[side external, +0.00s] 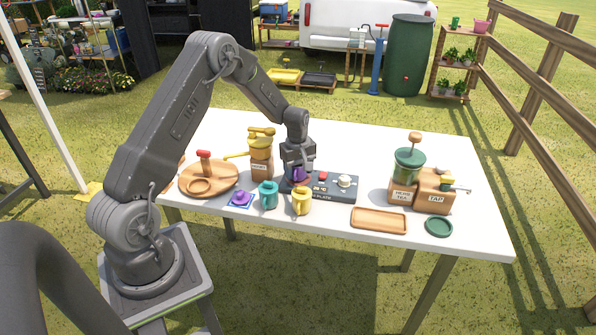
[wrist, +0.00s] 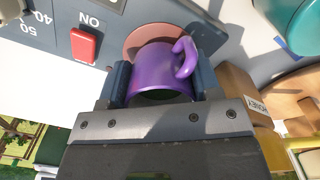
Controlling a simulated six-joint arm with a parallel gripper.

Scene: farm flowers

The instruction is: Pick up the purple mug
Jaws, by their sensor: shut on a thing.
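The purple mug (wrist: 160,70) is between the two fingers of my gripper (wrist: 163,78) in the wrist view, its handle toward the upper right. My gripper (side external: 298,163) is shut on it. In the side view the purple mug (side external: 297,176) shows only in part below my gripper, at the left end of the dark hot plate (side external: 322,192). A round reddish-brown disc (wrist: 146,38) of the plate shows behind the mug in the wrist view. I cannot tell whether the mug touches it.
A teal mug (side external: 268,195), a yellow mug (side external: 301,202) and a small purple item on a blue mat (side external: 241,205) stand close in front. A honey box (side external: 262,168) and round wooden board (side external: 222,180) are left. A wooden tray (side external: 379,229) and tap box (side external: 434,198) are right.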

